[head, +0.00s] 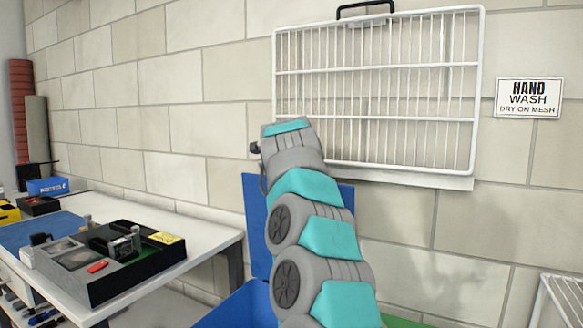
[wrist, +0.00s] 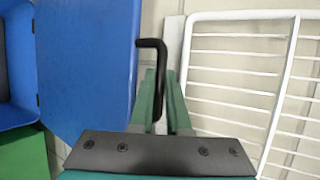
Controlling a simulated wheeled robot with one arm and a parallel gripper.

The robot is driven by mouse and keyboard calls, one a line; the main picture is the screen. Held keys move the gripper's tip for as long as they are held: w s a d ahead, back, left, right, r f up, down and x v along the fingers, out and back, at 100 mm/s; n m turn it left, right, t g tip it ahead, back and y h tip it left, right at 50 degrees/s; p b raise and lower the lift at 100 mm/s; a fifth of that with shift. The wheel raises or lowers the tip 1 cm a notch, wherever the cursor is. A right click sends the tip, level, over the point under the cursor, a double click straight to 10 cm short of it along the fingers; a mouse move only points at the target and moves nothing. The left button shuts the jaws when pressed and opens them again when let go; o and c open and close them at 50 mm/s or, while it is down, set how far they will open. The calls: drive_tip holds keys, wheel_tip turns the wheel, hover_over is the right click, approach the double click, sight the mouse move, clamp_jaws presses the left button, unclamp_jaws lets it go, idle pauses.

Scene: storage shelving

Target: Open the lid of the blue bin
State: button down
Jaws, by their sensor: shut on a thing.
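The blue lid (head: 257,222) stands raised and upright near the wall, partly hidden behind my arm in the head view. The blue bin (head: 242,306) lies below it, mostly hidden. In the wrist view the lid (wrist: 85,65) is a broad flat blue panel, and part of the bin (wrist: 13,118) shows at the far left. A black bar handle (wrist: 151,44) sticks out from the lid's edge. My gripper (wrist: 160,78) has its green fingers on either side of this handle and is shut on it. The fingers are hidden in the head view.
A white wire mesh rack (head: 376,95) hangs on the brick wall close behind my arm. A white workbench (head: 210,238) with a black tool tray (head: 110,277) stands at the left. A white wire stand (head: 565,290) is at the lower right. Something green (wrist: 22,155) lies beside the bin.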

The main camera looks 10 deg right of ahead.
drive_tip(key=c, duration=0.9)
unclamp_jaws()
drive_tip(key=shift+b+v, duration=0.5)
drive_tip(key=shift+v, duration=3.5)
